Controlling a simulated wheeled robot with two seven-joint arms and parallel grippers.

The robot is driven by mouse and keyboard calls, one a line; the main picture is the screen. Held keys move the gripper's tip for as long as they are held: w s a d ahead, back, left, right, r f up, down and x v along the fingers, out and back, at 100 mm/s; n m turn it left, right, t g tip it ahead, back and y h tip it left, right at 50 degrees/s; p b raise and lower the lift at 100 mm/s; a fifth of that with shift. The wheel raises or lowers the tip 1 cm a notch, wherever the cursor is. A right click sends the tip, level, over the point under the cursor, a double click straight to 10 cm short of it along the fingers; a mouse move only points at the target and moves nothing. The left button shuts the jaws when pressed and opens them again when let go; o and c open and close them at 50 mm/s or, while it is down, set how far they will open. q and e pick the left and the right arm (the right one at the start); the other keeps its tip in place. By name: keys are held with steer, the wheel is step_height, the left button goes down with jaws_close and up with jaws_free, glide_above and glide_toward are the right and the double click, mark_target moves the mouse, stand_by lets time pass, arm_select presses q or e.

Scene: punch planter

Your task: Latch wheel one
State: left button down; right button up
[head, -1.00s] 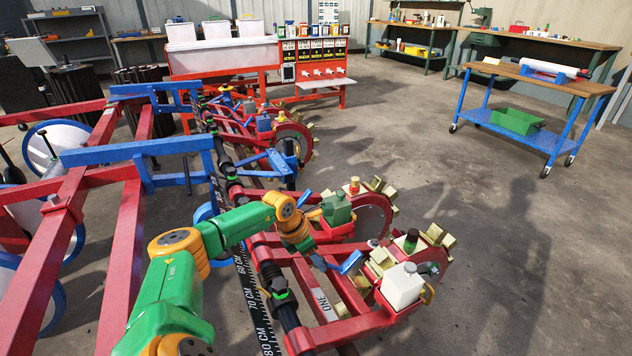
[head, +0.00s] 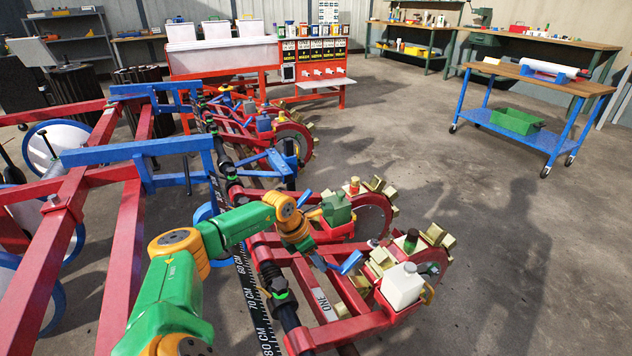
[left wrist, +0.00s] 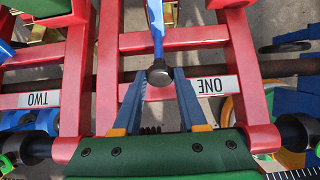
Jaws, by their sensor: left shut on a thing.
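Wheel one's red frame carries a white label reading ONE (head: 321,299), also seen upside down in the left wrist view (left wrist: 204,85). A blue latch lever (head: 351,263) stands up from this frame. In the left wrist view the lever (left wrist: 155,22) ends in a dark round knob (left wrist: 160,74). My left gripper (head: 328,265) is at the lever's near end, its blue fingers on either side of the knob, shut on it. Wheel one (head: 432,268) has brass-coloured paddles around its rim. My right gripper is not in view.
Wheel two's unit, with a green container (head: 337,209), is just behind. Red beams lie to the left. The concrete floor to the right is clear up to a blue cart (head: 535,130).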

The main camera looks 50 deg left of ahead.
arm_select(q)
steer(key=shift+w+r, duration=0.2)
steer(key=shift+r, duration=0.05)
steer(key=shift+w+d+r, duration=0.25)
steer(key=shift+w+r, duration=0.3)
steer(key=shift+w, duration=0.15)
steer(key=shift+w+d+r+p, duration=0.2)
steer(key=shift+w+r+p, duration=0.15)
steer(key=shift+w, duration=0.35)
steer(key=shift+w+d+r+b, duration=0.1)
steer(key=shift+w+d+r, duration=0.05)
steer(key=shift+w, duration=0.35)
steer(key=shift+w+d+r+b, duration=0.1)
steer(key=shift+w+d+r, duration=0.05)
steer(key=shift+w, duration=0.3)
steer(key=shift+w+d+r+b, duration=0.1)
steer(key=shift+w+d+r, duration=0.05)
steer(key=shift+w, duration=0.35)
steer(key=shift+w+d, duration=0.1)
steer(key=shift+w, duration=0.3)
steer(key=shift+c, duration=2.2)
jaws_free()
steer(key=shift+w, duration=0.1)
